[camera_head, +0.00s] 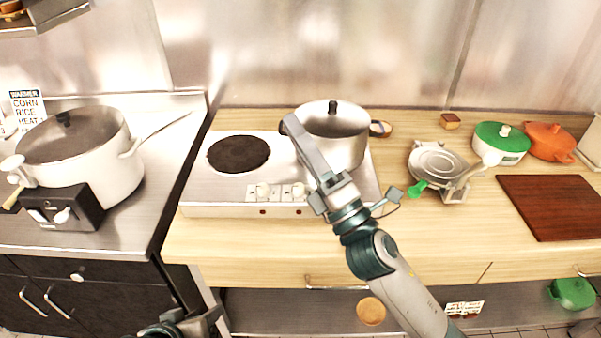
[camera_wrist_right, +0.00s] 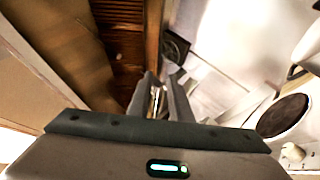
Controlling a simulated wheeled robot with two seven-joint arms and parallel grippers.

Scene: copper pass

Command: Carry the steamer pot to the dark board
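The steamer pot (camera_head: 345,148), silver with a black lid knob, stands upright over the right side of the hot plate. My right gripper (camera_head: 288,124) reaches across the pot's front to its left side, where the near handle is hidden. In the right wrist view, the fingers (camera_wrist_right: 162,92) are close together with a thin pale strip between them; they look shut on the handle. The dark board (camera_head: 550,205), reddish brown and bare, lies flat at the counter's right. My left gripper (camera_head: 185,325) is at the bottom edge, partly cut off and away from the pot; its opening is unclear.
The hot plate's left burner (camera_head: 238,154) is empty. A large white pot (camera_head: 90,165) stands on the left counter. A metal pan-like appliance (camera_head: 437,160) with a green handle sits between the pot and the board. Green (camera_head: 500,143) and orange (camera_head: 549,141) pots stand behind the board.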

